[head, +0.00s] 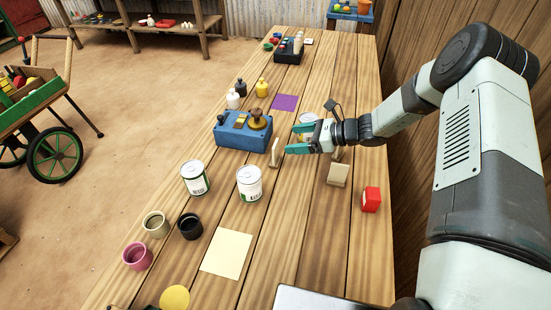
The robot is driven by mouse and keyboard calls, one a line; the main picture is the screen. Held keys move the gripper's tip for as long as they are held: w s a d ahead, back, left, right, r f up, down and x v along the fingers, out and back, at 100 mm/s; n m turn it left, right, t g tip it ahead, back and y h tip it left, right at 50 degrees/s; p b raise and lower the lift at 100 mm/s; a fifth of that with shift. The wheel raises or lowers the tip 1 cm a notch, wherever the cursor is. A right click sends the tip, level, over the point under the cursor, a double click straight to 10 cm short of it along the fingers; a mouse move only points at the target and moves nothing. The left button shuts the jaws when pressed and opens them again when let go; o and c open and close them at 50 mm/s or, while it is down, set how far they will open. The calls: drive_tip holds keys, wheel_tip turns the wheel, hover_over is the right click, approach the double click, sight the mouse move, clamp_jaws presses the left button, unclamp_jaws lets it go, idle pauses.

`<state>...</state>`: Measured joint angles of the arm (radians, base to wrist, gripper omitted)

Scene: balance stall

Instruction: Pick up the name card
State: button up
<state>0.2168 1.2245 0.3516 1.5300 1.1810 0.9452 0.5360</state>
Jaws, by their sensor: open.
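My gripper (294,138) has teal fingers. It is open and empty, pointing left over the middle of the table. A thin, pale wooden card-like piece (275,153) stands upright just left of and below the fingertips; it appears apart from them. A second pale wooden piece (338,175) stands below my wrist, to the right. No writing shows on either piece, so I cannot tell which is the name card. Another pale bit behind the second piece is partly hidden by my wrist.
A blue balance box (232,137) stands left of the fingers. Two white cans, one of them nearer (249,183), stand in front. A red block (371,199) is at the right edge. A round white item (307,117) lies behind my gripper. A cream sheet (227,254) lies near.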

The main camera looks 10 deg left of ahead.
sight(277, 152)
drive_tip(key=f, duration=0.5)
drive_tip(key=shift+a+f, duration=0.1)
drive_tip(key=shift+a, duration=0.3)
drive_tip(key=x, duration=0.6)
drive_tip(key=shift+a+f, duration=0.15)
drive_tip(key=shift+a, duration=0.1)
drive_tip(key=c, duration=1.1)
drive_tip(key=shift+o, duration=0.2)
